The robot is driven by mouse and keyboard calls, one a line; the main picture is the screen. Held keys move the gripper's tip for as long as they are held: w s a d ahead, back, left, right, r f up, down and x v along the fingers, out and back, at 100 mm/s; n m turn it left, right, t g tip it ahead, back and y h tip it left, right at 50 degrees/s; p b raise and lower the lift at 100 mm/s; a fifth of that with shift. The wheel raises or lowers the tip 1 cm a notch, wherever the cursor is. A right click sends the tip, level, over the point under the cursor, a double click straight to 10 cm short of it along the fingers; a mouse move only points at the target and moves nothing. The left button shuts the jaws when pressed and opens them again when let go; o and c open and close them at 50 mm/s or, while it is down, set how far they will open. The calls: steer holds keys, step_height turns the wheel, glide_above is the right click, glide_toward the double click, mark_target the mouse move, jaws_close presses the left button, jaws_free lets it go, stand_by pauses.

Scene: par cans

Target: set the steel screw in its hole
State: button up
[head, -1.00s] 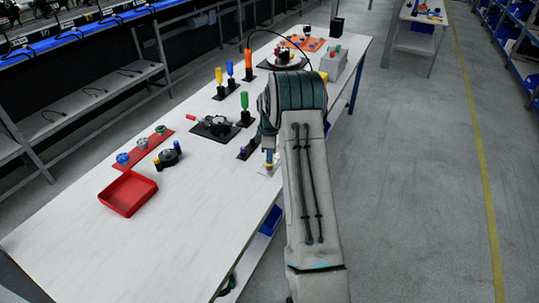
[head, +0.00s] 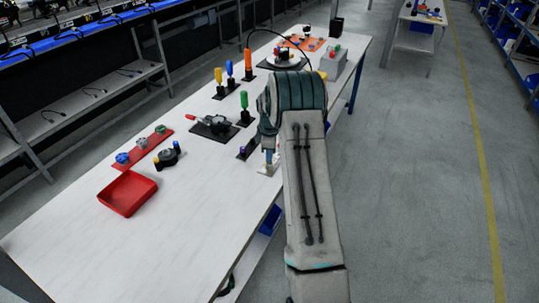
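My arm reaches from the bottom right over the right edge of the white workbench (head: 75,235). My gripper (head: 269,165) is small in the head view and partly hidden by my arm. It points down at a small pale plate (head: 268,171) near the bench edge. I cannot tell whether its fingers are open or shut. I cannot make out the steel screw or its hole at this size; either may be hidden by my gripper or arm.
A red tray (head: 127,193), a red strip with several knobs (head: 145,147) and a dark round part (head: 167,158) lie left of my gripper. A red-handled clamp (head: 213,126) and coloured upright handles (head: 244,101) stand farther back. The near bench is clear.

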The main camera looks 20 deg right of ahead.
steer(key=o, duration=0.6)
steer(key=shift+c, duration=0.2)
step_height(320, 180, up, 14)
steer(key=b, duration=0.1)
steer(key=shift+f, duration=0.1)
